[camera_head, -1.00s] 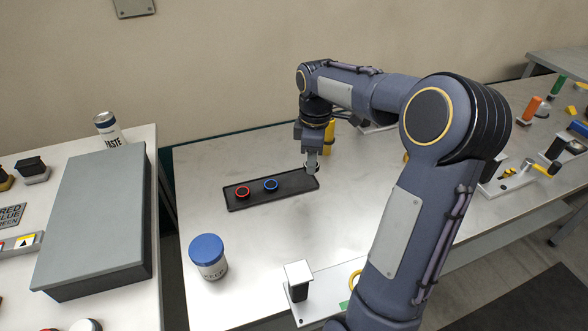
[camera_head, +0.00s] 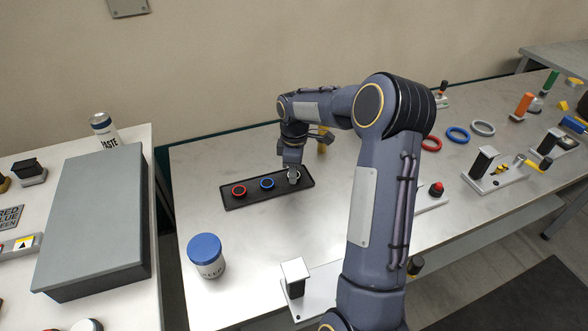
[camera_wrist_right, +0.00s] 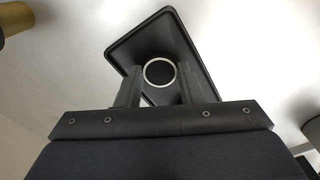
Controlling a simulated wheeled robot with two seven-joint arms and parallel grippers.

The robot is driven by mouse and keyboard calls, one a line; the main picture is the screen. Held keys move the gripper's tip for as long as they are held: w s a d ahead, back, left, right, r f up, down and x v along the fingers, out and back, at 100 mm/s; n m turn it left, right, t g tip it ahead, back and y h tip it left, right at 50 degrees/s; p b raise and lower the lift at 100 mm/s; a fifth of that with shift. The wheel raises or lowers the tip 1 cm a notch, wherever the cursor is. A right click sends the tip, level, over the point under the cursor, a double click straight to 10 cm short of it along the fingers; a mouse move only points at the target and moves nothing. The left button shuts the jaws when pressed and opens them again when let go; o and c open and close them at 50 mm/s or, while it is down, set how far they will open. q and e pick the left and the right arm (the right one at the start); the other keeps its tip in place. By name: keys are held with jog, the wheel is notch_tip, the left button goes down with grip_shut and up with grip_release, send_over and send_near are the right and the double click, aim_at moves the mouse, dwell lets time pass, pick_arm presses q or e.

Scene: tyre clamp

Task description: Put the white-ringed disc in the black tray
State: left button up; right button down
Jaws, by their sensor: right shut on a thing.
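The white-ringed disc (camera_head: 294,176) is at the right part of the black tray (camera_head: 306,184), to the right of the blue-ringed disc (camera_head: 267,183). The red-ringed disc (camera_head: 239,190) is at the tray's left end. My right gripper (camera_head: 292,168) points down over the tray and is shut on the white-ringed disc. In the right wrist view the disc (camera_wrist_right: 159,72) shows between the two fingers, with the tray (camera_wrist_right: 125,45) behind it. I cannot tell whether the disc touches the tray floor. My left gripper is not in view.
A blue-lidded jar (camera_head: 207,257) stands in front of the tray. A yellow post (camera_head: 322,144) stands behind my right gripper. A white-topped block (camera_head: 295,276) is near the front edge. Loose red, blue and grey rings (camera_head: 458,135) lie at the right. The table left of the tray is clear.

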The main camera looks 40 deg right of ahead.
jog(key=shift+f, duration=0.1)
jog(key=shift+f, duration=0.15)
jog(key=c, duration=1)
grip_release()
jog(key=shift+o, duration=0.2)
notch_tip(320, 180, up, 13)
jog(key=shift+f, duration=0.2)
jog(key=shift+d, duration=0.1)
